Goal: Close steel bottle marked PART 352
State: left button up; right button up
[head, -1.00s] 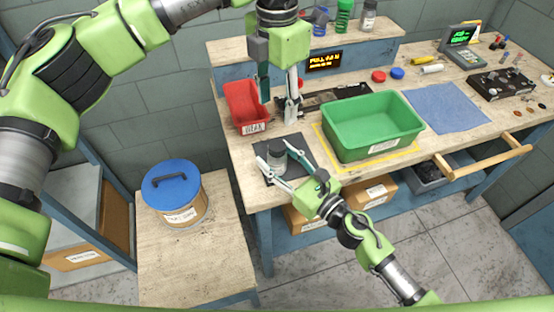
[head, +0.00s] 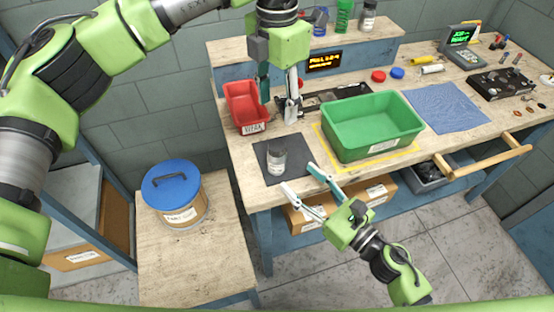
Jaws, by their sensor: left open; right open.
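A small grey bottle (head: 277,157) with a pale label stands upright on the dark mat (head: 264,171) at the bench's front left. The label is too small to read, and I cannot tell whether its top is closed. My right gripper (head: 301,179) is open and empty, at the bench's front edge, to the lower right of the bottle and apart from it. My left gripper (head: 278,99) is open and points down behind the bottle, beside the red bin. A red lid (head: 378,76) and a blue lid (head: 397,73) lie at the back of the bench.
A red bin (head: 246,105) stands at the left and a green tub (head: 372,125) right of the mat. A blue cloth (head: 446,107) lies farther right. Another bottle (head: 368,16) stands on the back shelf. A blue-lidded drum (head: 175,194) stands on the lower side table.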

jog(key=shift+v, duration=1.25)
